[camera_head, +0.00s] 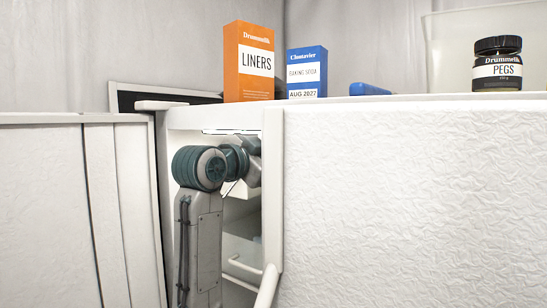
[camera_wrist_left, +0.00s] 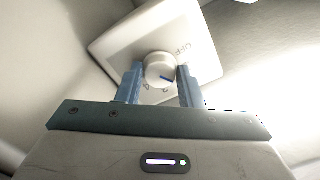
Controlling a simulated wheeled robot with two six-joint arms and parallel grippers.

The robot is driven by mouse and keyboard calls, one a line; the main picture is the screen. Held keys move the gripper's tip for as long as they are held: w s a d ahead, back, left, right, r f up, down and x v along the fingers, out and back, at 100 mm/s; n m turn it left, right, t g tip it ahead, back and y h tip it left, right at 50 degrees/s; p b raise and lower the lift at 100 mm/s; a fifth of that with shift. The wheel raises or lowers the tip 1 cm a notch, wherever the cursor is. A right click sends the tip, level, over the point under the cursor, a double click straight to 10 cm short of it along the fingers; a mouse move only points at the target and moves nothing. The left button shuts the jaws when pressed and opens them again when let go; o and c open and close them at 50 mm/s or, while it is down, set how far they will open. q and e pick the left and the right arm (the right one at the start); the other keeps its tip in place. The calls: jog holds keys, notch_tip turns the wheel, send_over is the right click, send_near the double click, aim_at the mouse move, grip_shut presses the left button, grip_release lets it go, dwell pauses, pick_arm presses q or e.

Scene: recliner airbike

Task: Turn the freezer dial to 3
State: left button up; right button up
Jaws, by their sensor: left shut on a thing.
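The freezer dial (camera_wrist_left: 159,66) is a round white knob with a blue pointer mark, set on a white square panel (camera_wrist_left: 135,35). "OFF" is printed on the panel to the upper right of the knob. Other markings below the knob are small and partly hidden, so I cannot read the setting. My left gripper (camera_wrist_left: 159,73) has its blue fingers on both sides of the knob, shut on it. In the head view my left arm reaches into the open freezer (camera_head: 240,245), and the dial is hidden there. My right gripper is not in view.
The white textured freezer door (camera_head: 410,200) stands close to the right of my arm, with a white handle (camera_head: 267,287). An orange liners box (camera_head: 248,62), a blue baking soda box (camera_head: 307,72) and a dark pegs jar (camera_head: 497,64) stand above.

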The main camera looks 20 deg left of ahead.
pick_arm(q)
jog(key=o, duration=0.5)
jog(key=shift+s, duration=0.1)
jog(key=shift+v, duration=2.45)
jog(key=shift+b, duration=0.3)
